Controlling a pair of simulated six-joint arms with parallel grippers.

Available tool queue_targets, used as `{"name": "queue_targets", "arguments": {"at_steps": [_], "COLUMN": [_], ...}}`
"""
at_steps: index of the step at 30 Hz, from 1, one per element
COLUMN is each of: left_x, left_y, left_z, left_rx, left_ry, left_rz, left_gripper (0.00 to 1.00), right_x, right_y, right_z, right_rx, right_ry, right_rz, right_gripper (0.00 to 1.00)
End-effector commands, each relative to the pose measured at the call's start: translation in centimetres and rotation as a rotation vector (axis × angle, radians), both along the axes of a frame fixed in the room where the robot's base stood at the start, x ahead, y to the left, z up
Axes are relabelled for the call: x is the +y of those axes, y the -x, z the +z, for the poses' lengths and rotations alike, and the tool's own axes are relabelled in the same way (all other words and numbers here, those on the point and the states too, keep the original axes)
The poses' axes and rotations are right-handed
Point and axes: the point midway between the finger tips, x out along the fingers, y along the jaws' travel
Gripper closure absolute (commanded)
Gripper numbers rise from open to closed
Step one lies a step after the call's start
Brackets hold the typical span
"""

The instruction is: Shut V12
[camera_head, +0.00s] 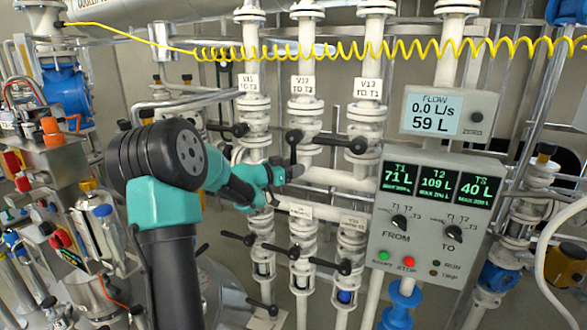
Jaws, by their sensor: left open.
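The V12 tag (303,84) reads "V12 TO T2" and hangs on the middle of three white vertical pipes. Below it, the black V12 handle (293,144) stands upright, along the pipe. My left gripper (288,173) is just below the handle's lower end, in front of the middle pipe, with its fingers toward the right. It is open. I cannot tell whether it touches the handle. My teal and black left arm comes up from the lower left. My right gripper is out of view.
The black V11 handle (228,130) and V13 handle (345,144) lie crosswise on the neighbouring pipes. More handled valves sit below. A control panel (432,213) stands at right; the flow display (436,111) reads 0.0 L/s, 59 L. A yellow coiled cable (400,48) crosses above.

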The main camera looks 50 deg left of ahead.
Motion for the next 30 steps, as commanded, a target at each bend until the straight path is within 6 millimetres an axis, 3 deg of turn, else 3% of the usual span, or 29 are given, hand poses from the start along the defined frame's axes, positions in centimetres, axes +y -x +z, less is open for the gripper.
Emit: {"name": "queue_targets", "arguments": {"at_steps": [7,22,30], "left_x": [-0.01,-0.01,-0.01], "left_y": [-0.04,-0.02,-0.03], "left_z": [0.02,0.02,0.02], "left_rx": [0.0,0.0,0.0], "left_ry": [0.0,0.0,-0.001], "left_rz": [0.0,0.0,0.0], "left_gripper": [0.51,0.99,1.0], "right_x": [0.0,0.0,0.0], "right_y": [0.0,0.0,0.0], "right_z": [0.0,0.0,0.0], "right_rx": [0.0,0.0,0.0], "right_ry": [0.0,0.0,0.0], "right_rz": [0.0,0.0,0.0], "right_gripper": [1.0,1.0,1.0]}}
